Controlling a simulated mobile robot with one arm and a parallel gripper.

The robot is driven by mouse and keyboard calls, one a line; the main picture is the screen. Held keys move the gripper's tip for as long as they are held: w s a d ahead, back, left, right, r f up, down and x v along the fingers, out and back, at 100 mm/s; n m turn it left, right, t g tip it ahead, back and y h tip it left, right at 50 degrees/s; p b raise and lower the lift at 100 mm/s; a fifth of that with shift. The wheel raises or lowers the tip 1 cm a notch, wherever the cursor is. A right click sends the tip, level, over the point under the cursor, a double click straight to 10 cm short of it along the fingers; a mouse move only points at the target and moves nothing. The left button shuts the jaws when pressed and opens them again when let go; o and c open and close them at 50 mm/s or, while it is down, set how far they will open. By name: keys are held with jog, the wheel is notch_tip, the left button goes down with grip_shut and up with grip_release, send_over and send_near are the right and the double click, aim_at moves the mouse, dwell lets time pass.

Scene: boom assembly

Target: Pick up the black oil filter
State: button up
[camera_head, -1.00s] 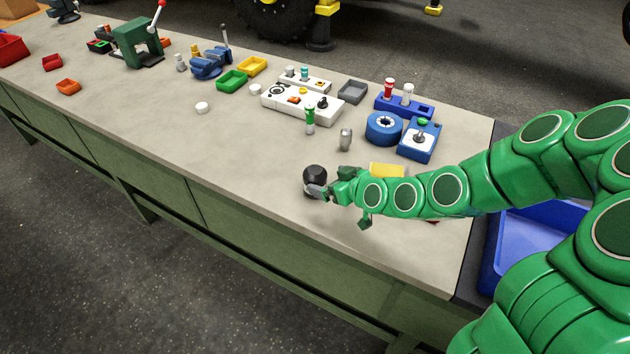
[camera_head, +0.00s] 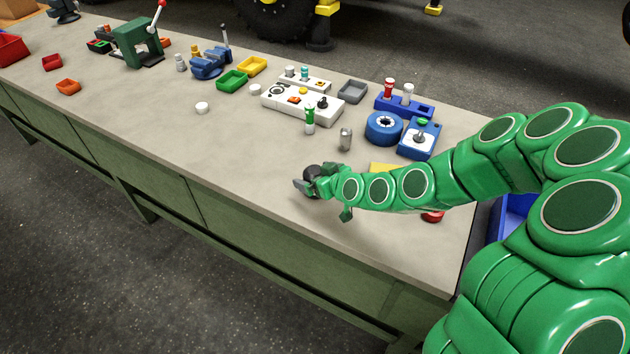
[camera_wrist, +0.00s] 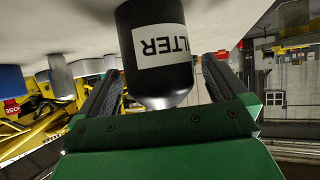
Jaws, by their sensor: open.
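The black oil filter (camera_head: 311,174) stands on the workbench near its front edge, partly hidden by my gripper in the head view. In the wrist view the filter (camera_wrist: 157,50) has a white label reading "LTER" and a silver end, and appears upside down. My gripper (camera_head: 308,186) is open around the filter. In the wrist view its two dark fingers (camera_wrist: 160,85) lie on either side of the filter. A gap shows at the right finger; contact on the left is hard to tell.
A grey metal cylinder (camera_head: 345,139) and a green-and-white bottle (camera_head: 309,120) stand behind the filter. A red part (camera_head: 433,216) lies under my arm. The bench left of the filter is clear.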

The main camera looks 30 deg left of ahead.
jog(key=shift+x, duration=1.1)
jog(key=c, duration=1.3)
jog(key=shift+o, duration=0.2)
jog(key=shift+r, duration=0.1)
jog(key=shift+r, duration=4.95)
